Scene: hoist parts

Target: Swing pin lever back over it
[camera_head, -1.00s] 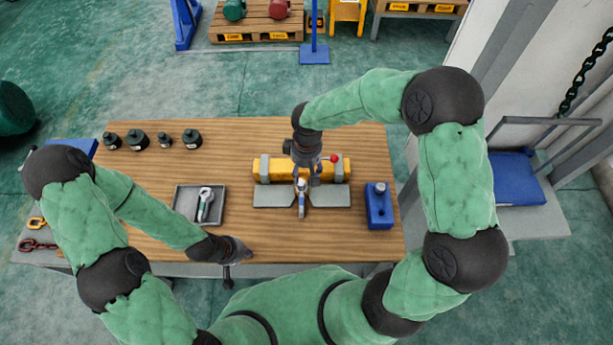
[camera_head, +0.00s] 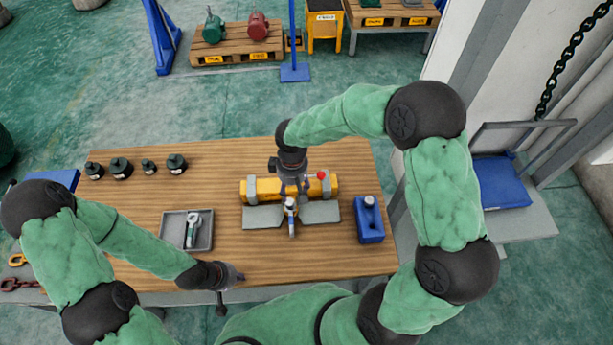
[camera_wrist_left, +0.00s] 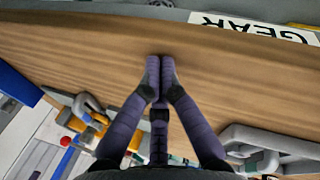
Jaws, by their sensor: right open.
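A yellow cylindrical hoist part (camera_head: 266,188) lies across grey supports on the workbench, with a red knob (camera_head: 321,175) at its right. In front of its middle, a small grey and orange piece (camera_head: 291,217), perhaps the pin lever, points toward me between two grey plates (camera_head: 262,216). My right gripper (camera_head: 291,196) is open, pointing down just above and behind this piece; its fingers partly hide it, and I cannot tell whether they touch. My left gripper (camera_head: 238,277) is empty near the bench's front edge; in the left wrist view its fingertips (camera_wrist_left: 159,66) are together.
A blue block (camera_head: 369,222) stands to the right. Several dark weights (camera_head: 121,168) stand at the back left. The bench between tray and weights is clear.

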